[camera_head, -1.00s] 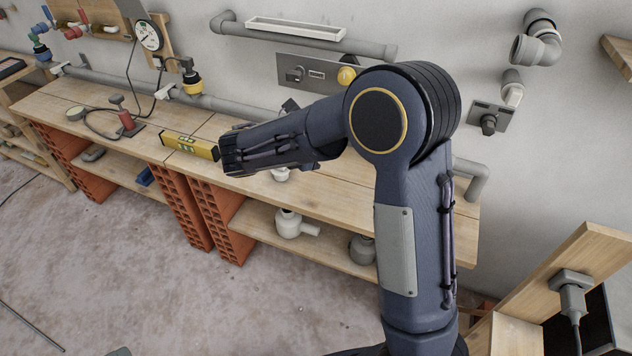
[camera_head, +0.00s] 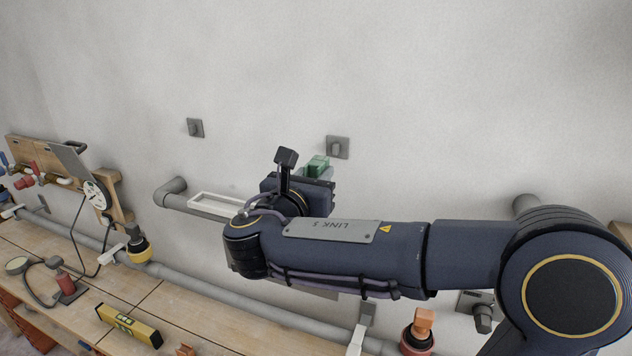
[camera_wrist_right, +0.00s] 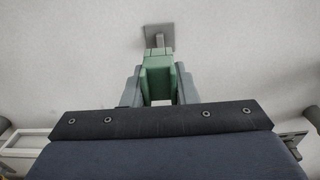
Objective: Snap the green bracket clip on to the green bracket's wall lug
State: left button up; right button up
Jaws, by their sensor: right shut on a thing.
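The green bracket clip (camera_head: 317,164) is held by my right gripper (camera_head: 312,175), just below and left of a grey square wall lug (camera_head: 337,147) in the head view. In the right wrist view the clip (camera_wrist_right: 158,75) sits between the two grey fingers of the gripper (camera_wrist_right: 159,88). Its far end lines up with the grey lug plate (camera_wrist_right: 158,34) on the wall. I cannot tell whether clip and lug touch. A second, similar grey wall lug (camera_head: 195,127) is bare, further left. My left gripper is not in view.
The wooden bench (camera_head: 75,290) holds a yellow level (camera_head: 128,325). A gauge (camera_head: 96,195) hangs at left. The wall above the lugs is clear.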

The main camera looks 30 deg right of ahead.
jog(key=shift+w+d, duration=0.1)
jog(key=shift+d, duration=0.05)
jog(key=shift+r, duration=0.1)
jog(key=shift+p+x, duration=0.55)
jog(key=shift+x, duration=2.1)
jog(key=o, duration=0.4)
jog(key=shift+c, duration=0.2)
grip_shut()
